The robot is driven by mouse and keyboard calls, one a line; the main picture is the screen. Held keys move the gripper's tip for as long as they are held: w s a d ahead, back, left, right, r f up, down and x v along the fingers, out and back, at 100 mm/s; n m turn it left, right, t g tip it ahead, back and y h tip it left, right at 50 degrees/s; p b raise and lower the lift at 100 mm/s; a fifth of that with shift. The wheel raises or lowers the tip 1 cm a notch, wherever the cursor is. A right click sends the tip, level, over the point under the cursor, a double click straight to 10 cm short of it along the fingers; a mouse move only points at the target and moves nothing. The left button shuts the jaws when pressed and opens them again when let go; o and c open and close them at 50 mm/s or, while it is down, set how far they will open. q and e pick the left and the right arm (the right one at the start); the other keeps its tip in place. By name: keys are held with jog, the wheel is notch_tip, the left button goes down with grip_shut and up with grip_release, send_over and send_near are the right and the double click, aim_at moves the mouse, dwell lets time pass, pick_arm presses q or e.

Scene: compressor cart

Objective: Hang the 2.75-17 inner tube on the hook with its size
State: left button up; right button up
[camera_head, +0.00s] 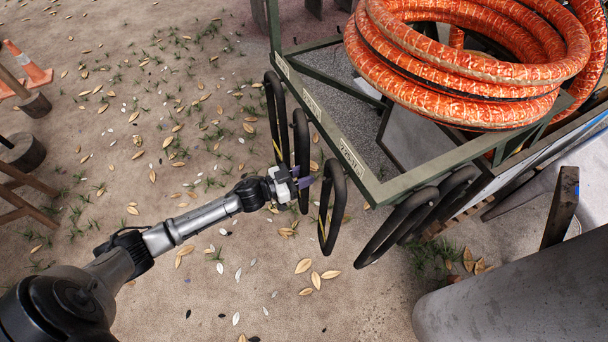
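Several black inner tubes hang along the green cart frame (340,150). Along its left side are a far tube (272,110), a middle tube (300,135) and a near tube (324,225). More tubes (385,238) hang around the corner on the near side. Pale size labels sit on the frame rail, too small to read here. My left gripper (304,181), with purple fingertips, is at the middle tube, just left of the near tube. Whether it grips a tube is unclear. The hooks and the 2.75-17 marking cannot be made out. My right gripper is out of view.
A coiled orange hose (470,75) lies on top of the cart. A large grey rounded body (520,285) fills the lower right, beside a dark wooden post (560,205). The leaf-strewn ground left of the cart is open.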

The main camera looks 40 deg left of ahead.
pick_arm(q)
jog(key=o, duration=0.5)
jog(key=shift+c, duration=0.2)
jog(key=p+v, duration=0.2)
jog(key=v, duration=1.2)
